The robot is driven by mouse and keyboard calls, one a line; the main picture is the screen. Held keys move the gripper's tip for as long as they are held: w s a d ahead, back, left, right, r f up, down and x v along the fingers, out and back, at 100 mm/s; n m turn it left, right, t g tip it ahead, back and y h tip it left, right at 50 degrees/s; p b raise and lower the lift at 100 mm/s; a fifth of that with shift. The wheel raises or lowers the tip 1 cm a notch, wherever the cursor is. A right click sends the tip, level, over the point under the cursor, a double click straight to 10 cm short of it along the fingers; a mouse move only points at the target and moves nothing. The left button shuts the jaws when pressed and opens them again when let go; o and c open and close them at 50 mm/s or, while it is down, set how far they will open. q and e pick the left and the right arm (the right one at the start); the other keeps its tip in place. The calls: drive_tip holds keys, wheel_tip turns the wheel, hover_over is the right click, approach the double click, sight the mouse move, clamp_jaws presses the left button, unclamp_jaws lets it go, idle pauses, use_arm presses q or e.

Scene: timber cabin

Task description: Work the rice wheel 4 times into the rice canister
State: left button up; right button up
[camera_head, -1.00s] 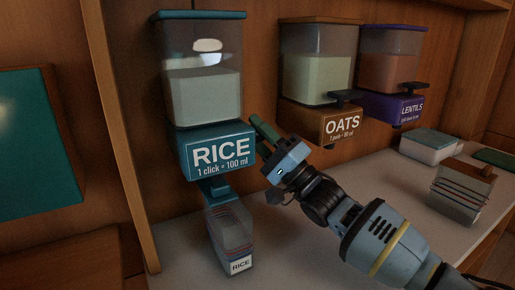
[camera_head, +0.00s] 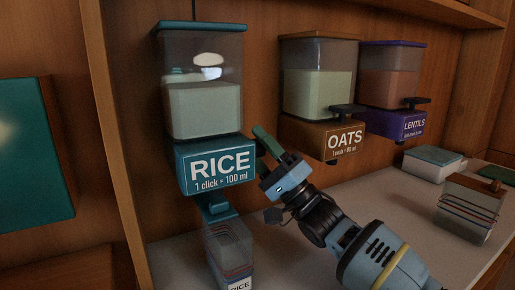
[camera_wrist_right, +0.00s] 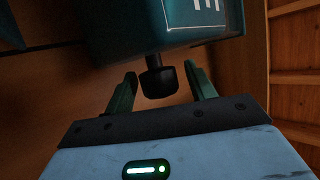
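The rice dispenser (camera_head: 205,100) hangs on the wooden wall, its clear bin partly filled with white grain above a teal base labelled RICE (camera_head: 216,168). The clear rice canister (camera_head: 229,248) stands below its spout; its contents are hard to make out. My right gripper (camera_head: 262,144) is at the right side of the teal base. In the right wrist view the black wheel knob (camera_wrist_right: 159,80) sits between the two green fingers of my right gripper (camera_wrist_right: 160,90), with gaps on both sides, so it is open. In the head view the knob is hidden. My left gripper is out of view.
The oats dispenser (camera_head: 318,90) and the lentils dispenser (camera_head: 389,85) hang to the right, with levers sticking out. A clear container (camera_head: 468,212) and a lidded box (camera_head: 433,163) stand on the counter (camera_head: 375,205). A teal panel (camera_head: 35,150) is at the left.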

drive_tip(key=shift+s+d+f, duration=0.15)
drive_tip(key=shift+d+f, duration=0.25)
drive_tip(key=s+d+f+p, duration=0.1)
drive_tip(key=s+d+p, duration=0.2)
drive_tip(key=d, duration=0.3)
drive_tip(key=s+d+f+p, duration=0.1)
drive_tip(key=s+d+p, duration=0.2)
drive_tip(key=d, duration=0.4)
drive_tip(key=shift+s+d+f, duration=0.2)
drive_tip(key=shift+s+f, duration=0.05)
drive_tip(key=shift+s, duration=0.1)
